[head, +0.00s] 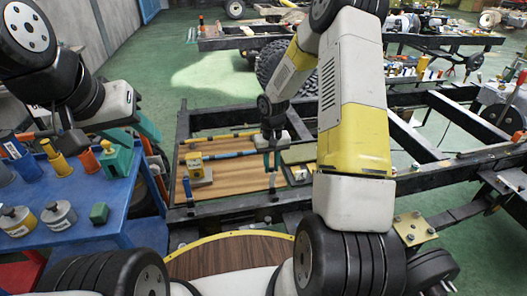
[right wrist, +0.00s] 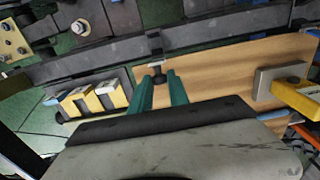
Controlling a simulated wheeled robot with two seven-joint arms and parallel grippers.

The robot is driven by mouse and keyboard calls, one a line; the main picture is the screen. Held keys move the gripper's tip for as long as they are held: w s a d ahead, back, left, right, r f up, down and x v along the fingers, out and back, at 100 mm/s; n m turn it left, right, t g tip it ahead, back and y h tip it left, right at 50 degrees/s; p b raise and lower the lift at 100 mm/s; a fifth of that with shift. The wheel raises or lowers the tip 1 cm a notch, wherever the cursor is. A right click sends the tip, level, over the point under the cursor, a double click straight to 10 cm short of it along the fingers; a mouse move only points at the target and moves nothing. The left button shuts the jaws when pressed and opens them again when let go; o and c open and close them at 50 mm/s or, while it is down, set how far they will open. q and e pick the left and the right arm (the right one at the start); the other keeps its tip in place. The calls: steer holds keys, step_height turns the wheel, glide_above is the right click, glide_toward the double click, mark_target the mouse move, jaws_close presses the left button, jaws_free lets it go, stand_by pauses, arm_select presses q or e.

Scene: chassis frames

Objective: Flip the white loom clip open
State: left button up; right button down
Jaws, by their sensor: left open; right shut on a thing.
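My right gripper (right wrist: 159,80) is over the brown board, its teal fingers closed on a small pale-topped, dark-bodied piece (right wrist: 157,65). I cannot tell for certain whether that piece is part of the white loom clip. The right gripper (head: 272,165) points down in the head view, where its fingers hide what they hold. Yellow-and-white blocks (right wrist: 110,94) stand in a row beside it in the right wrist view.
The brown board (head: 236,179) lies in a dark frame with blue and yellow rods across it. The blue table (head: 75,200) at left holds cups, jars and small blocks. Dark frame rails surround the board.

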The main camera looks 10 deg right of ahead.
steer(key=shift+w, duration=0.1)
steer(key=shift+w+f+g, duration=0.25)
steer(key=shift+w+g, duration=0.45)
steer(key=shift+g, duration=0.25)
steer(key=shift+w+f+g, duration=0.3)
steer(key=shift+w+g, duration=0.4)
steer(key=shift+g, duration=0.2)
steer(key=shift+w+f+g, duration=0.25)
steer(key=shift+w+g, duration=0.45)
steer(key=shift+g, duration=0.25)
steer(key=c, duration=1.3)
jaws_free()
steer(key=shift+a, duration=0.1)
steer(key=v, duration=0.7)
steer(key=shift+w+r, duration=0.2)
steer(key=shift+r, duration=0.15)
